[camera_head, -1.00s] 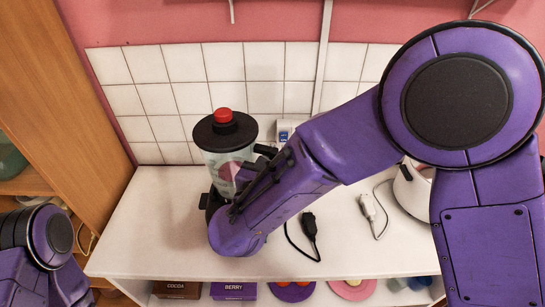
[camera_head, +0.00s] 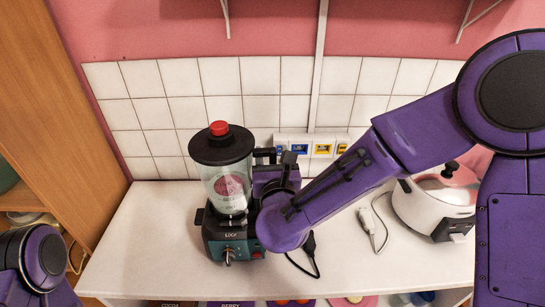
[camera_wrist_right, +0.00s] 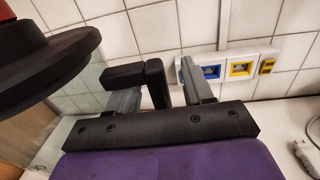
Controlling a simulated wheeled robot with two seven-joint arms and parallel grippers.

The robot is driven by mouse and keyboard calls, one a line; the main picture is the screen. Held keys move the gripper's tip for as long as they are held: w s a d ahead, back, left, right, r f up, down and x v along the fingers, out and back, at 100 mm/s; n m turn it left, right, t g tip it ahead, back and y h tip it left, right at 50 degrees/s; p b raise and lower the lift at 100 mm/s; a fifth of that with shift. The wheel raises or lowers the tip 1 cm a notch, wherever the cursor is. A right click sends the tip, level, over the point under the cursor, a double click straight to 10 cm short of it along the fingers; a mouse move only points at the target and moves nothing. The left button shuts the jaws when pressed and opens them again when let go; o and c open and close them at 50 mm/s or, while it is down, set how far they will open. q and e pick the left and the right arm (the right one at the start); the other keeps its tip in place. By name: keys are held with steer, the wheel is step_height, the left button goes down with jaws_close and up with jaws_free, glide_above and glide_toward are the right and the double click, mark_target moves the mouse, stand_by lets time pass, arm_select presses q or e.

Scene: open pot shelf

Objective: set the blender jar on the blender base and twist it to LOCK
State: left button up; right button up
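The blender jar (camera_head: 229,184), clear with a black lid and red cap, stands upright on the dark teal blender base (camera_head: 229,240) on the white counter. The base front carries a label and a small knob. The jar's black handle (camera_head: 265,153) points right and back; it also shows in the right wrist view (camera_wrist_right: 157,85). My right gripper (camera_wrist_right: 162,88) is open, with its grey fingers on either side of the handle and a gap at the right finger. In the head view my own arm partly hides the gripper. My left arm shows at the lower left, its gripper out of view.
A white cooker (camera_head: 430,207) stands at the right on the counter (camera_head: 140,235). A white plug with cable (camera_head: 372,228) and a black plug (camera_head: 310,243) lie nearer. Coloured wall sockets (camera_head: 322,148) are behind. The counter left of the base is clear.

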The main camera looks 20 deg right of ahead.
steer(key=shift+s+f, duration=0.1)
steer(key=v, duration=0.2)
steer(key=b+v, duration=0.1)
steer(key=v, duration=0.2)
steer(key=b+v, duration=0.1)
steer(key=v, duration=0.2)
steer(key=shift+r, duration=0.25)
steer(key=p+v, duration=0.2)
steer(key=p, duration=0.8)
steer(key=shift+s+f, duration=0.15)
steer(key=shift+s, duration=0.05)
